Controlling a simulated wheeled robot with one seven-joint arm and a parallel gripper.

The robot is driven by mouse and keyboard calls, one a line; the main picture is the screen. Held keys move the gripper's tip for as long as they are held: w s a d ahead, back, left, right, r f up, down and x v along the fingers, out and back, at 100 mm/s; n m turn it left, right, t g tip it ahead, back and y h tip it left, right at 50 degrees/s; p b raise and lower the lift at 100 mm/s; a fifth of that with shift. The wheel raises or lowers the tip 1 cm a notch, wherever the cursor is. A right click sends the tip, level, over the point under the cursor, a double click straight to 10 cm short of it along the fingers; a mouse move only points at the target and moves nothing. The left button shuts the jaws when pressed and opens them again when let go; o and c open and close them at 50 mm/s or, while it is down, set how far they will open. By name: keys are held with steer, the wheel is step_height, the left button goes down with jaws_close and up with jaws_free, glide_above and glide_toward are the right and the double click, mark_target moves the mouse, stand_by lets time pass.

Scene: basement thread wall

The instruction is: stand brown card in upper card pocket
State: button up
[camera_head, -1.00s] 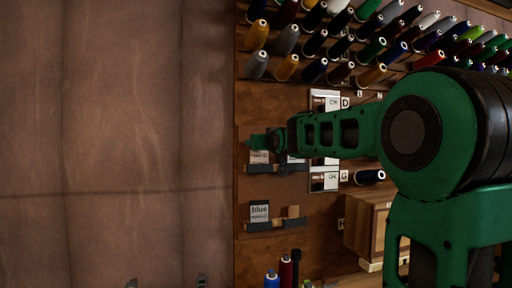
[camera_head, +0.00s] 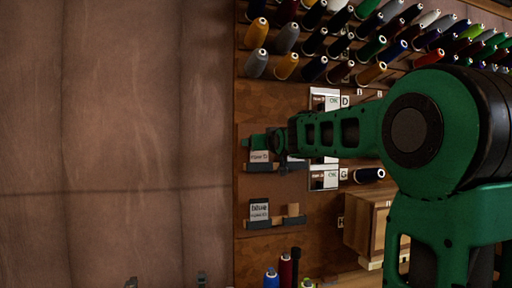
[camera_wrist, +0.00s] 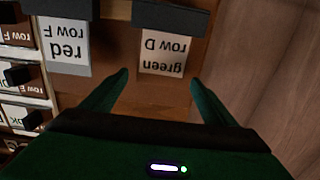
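My gripper (camera_head: 268,143) is at the upper pair of card pockets on the wall. In the wrist view it (camera_wrist: 160,77) is open and empty, its two green fingers apart. A white card reading "green row D" (camera_wrist: 163,66), upside down in that view, stands in a dark pocket (camera_wrist: 170,16) ahead, between the fingertip directions. A "red row F" card (camera_wrist: 66,54) stands in the neighbouring pocket (camera_wrist: 60,7). In the head view a "blue" card (camera_head: 259,210) is in the lower left pocket. A tan piece (camera_head: 293,209) is at the lower right pocket; I cannot tell whether it is the brown card.
Thread spools (camera_head: 313,42) on pegs fill the wall above. White label cards (camera_head: 324,180) are right of the pockets. A wooden cabinet (camera_head: 364,225) is below right, and several spools (camera_head: 285,270) stand below. The plain brown panel (camera_head: 120,130) at left is clear.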

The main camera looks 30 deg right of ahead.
steer(key=v, duration=1)
steer(key=shift+s+a, duration=0.2)
steer(key=shift+s, duration=0.15)
stand_by(0.4)
steer(key=s+d+f+m+g+y, duration=0.1)
steer(key=s+f+g, duration=0.4)
steer(key=f, duration=0.7)
steer(key=s+f+m+g, duration=0.1)
steer(key=s+f+g, duration=0.2)
steer(key=s+f, duration=0.65)
steer(key=s+a+f+g+y, duration=0.2)
steer(key=s+a+f+g, duration=0.1)
steer(key=s+f, duration=0.7)
steer(key=s+a+f+m+g+y, duration=0.1)
steer(key=s+a+f+g, duration=0.3)
steer(key=s+f, duration=0.6)
steer(key=shift+s+f+g+y, duration=0.25)
steer(key=shift+s+g+y, duration=0.25)
steer(key=shift+s+g, duration=0.55)
